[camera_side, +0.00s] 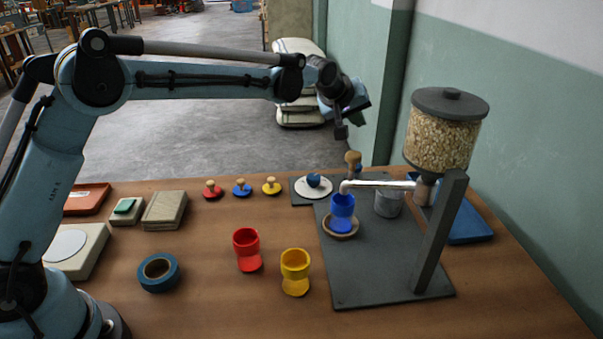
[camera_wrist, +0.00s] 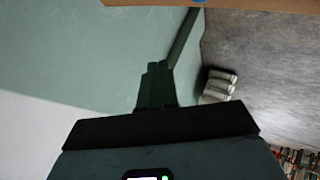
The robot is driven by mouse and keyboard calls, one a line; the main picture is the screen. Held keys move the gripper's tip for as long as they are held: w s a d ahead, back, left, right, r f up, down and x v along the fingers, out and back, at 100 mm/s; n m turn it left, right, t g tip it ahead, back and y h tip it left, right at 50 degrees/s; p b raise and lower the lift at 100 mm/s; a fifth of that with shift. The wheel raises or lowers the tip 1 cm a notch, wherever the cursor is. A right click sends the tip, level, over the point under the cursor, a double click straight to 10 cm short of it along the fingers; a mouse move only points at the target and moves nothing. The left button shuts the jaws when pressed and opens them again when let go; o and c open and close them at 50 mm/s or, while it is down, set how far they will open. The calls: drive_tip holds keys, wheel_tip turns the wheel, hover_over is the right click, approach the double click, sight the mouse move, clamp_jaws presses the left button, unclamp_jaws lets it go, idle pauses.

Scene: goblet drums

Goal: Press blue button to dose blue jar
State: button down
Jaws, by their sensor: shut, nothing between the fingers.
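The blue button (camera_side: 313,180) is a round knob on a white disc, at the back left of the dark stand. The blue goblet-shaped jar (camera_side: 342,205) stands upright on a small round brown coaster, below the end of the metal spout (camera_side: 378,184). The dispenser hopper (camera_side: 442,128), full of pale grains, stands to its right. My gripper (camera_side: 341,132) is shut and empty, up in the air above and a little right of the button, clear of everything. Its closed fingers (camera_wrist: 157,84) also show in the wrist view.
A red goblet (camera_side: 247,250) and a yellow goblet (camera_side: 295,271) stand left of the dark stand (camera_side: 385,275). Red, blue and yellow knobbed stamps (camera_side: 242,188) line the back. A blue tape roll (camera_side: 159,272) lies front left. A wooden-topped knob (camera_side: 353,160) and grey cup (camera_side: 389,202) are near the spout.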

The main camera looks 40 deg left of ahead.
drive_tip(key=shift+f, duration=4.4)
drive_tip(key=shift+f, duration=0.2)
drive_tip(key=shift+f, duration=0.2)
drive_tip(key=shift+f, duration=1)
drive_tip(key=shift+r, duration=1.45)
drive_tip(key=shift+r, duration=2.5)
